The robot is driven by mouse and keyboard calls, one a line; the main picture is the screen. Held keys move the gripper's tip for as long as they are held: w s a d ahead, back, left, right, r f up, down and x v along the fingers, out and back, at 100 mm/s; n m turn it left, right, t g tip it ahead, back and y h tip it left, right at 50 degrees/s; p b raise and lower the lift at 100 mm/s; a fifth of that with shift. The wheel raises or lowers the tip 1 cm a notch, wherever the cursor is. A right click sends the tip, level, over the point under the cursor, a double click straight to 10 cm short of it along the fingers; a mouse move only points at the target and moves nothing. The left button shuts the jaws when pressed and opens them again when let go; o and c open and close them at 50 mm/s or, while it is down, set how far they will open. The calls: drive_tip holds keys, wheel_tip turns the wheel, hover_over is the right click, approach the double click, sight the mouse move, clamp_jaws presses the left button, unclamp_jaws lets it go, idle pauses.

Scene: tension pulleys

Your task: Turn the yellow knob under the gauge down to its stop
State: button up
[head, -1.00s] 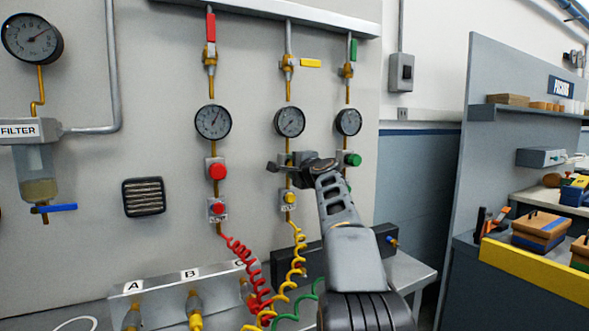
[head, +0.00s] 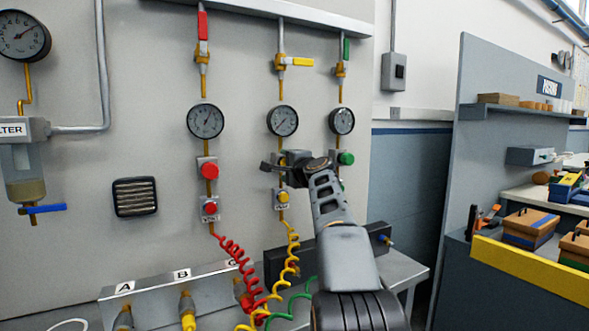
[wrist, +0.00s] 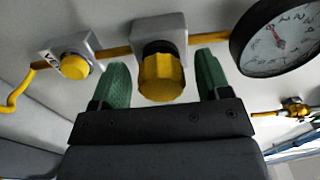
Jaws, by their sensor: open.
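The yellow knob (wrist: 161,78) sits on a grey block on the yellow line, in the middle of the wrist view. Its gauge (wrist: 276,40) is at the upper right there, and is the middle gauge (head: 282,120) in the head view. My gripper (wrist: 163,62) is open, with one green-padded finger on each side of the knob. Gaps show between pads and knob, so I see no contact. In the head view my gripper (head: 273,166) is just below the gauge and hides the knob.
A smaller yellow button (wrist: 76,67) with a label plate is left of the knob in the wrist view. Red (head: 209,171) and green (head: 346,158) knobs flank my gripper in the head view. Coiled hoses (head: 292,250) hang below. A yellow-handled valve (head: 297,62) is above the gauge.

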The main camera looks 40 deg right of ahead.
drive_tip(key=s+a+b, duration=0.1)
drive_tip(key=s+b, duration=0.1)
drive_tip(key=s, duration=1.1)
drive_tip(key=shift+s+a, duration=0.2)
drive_tip(key=shift+a, duration=0.2)
drive_tip(key=a+f+n+g+y+p, duration=0.25)
drive_tip(key=a+n+g+p, duration=0.2)
drive_tip(key=a+p, duration=0.3)
drive_tip(key=a+f+n+g+y+p, duration=0.25)
drive_tip(key=a+n+p, duration=0.3)
drive_tip(key=a, duration=0.35)
drive_tip(key=s+a+f+n+g+h+p, duration=0.1)
drive_tip(key=s+a+f+n+g+p, duration=0.2)
drive_tip(key=s+p, duration=0.3)
drive_tip(key=s+a+f+n+g+h+p, duration=0.1)
drive_tip(key=s+a+f+n+g+p, duration=0.3)
drive_tip(key=s, duration=0.5)
drive_tip(key=a+f+n+p, duration=0.1)
drive_tip(key=a+n+p, duration=0.1)
drive_tip(key=shift+s+f+n+p, duration=0.25)
drive_tip(key=shift+s+n+p, duration=0.05)
drive_tip(key=shift+p, duration=0.05)
